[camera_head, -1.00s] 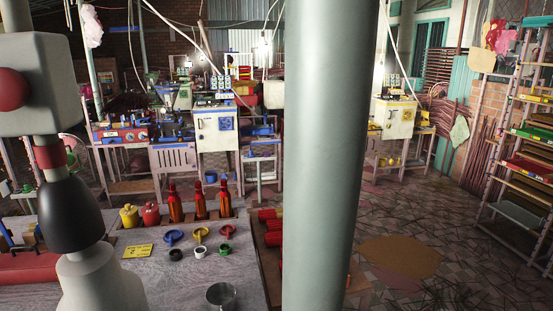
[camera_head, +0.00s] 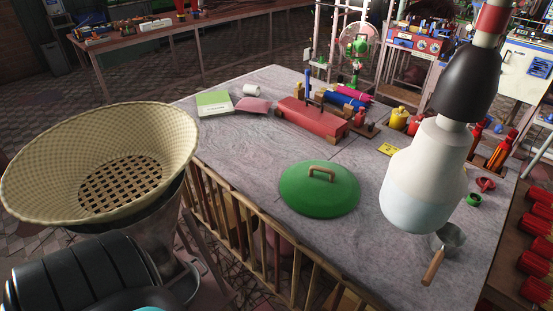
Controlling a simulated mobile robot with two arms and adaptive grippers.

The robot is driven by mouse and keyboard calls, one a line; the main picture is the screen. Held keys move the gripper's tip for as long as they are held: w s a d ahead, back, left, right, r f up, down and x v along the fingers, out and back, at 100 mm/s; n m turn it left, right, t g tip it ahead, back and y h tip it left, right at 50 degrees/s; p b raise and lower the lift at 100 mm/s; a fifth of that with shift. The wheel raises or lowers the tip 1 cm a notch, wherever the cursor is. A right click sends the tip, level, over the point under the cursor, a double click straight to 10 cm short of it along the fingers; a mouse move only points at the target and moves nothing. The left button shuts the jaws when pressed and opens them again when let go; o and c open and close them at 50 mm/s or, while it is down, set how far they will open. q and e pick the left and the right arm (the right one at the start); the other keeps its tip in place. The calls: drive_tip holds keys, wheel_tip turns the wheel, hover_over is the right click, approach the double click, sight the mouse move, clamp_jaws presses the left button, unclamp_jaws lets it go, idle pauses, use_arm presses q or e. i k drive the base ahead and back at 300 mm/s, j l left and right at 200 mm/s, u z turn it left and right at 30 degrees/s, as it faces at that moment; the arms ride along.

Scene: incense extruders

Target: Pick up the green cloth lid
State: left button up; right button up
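The green lid (camera_head: 319,191) lies on the grey wooden table (camera_head: 240,150), near its front edge. It is round and domed, with a small brown arched handle (camera_head: 321,172) on top. The lid is fully visible and nothing covers it. Its surface looks smooth; I cannot tell whether it is cloth. Neither of my grippers is in view.
A woven basket (camera_head: 55,140) stands at the left. A white bulb-shaped object (camera_head: 425,180) hangs over the table's right side. A wooden-handled metal scoop (camera_head: 448,240) lies right of the lid. A red block (camera_head: 310,118) lies behind it. Wooden slats (camera_head: 265,245) line the front.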

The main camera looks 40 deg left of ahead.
sight(319, 189)
drive_tip(key=u, duration=0.95)
drive_tip(key=k+j+z, duration=0.1)
drive_tip(key=j+z, duration=0.15)
drive_tip(key=z, duration=0.15)
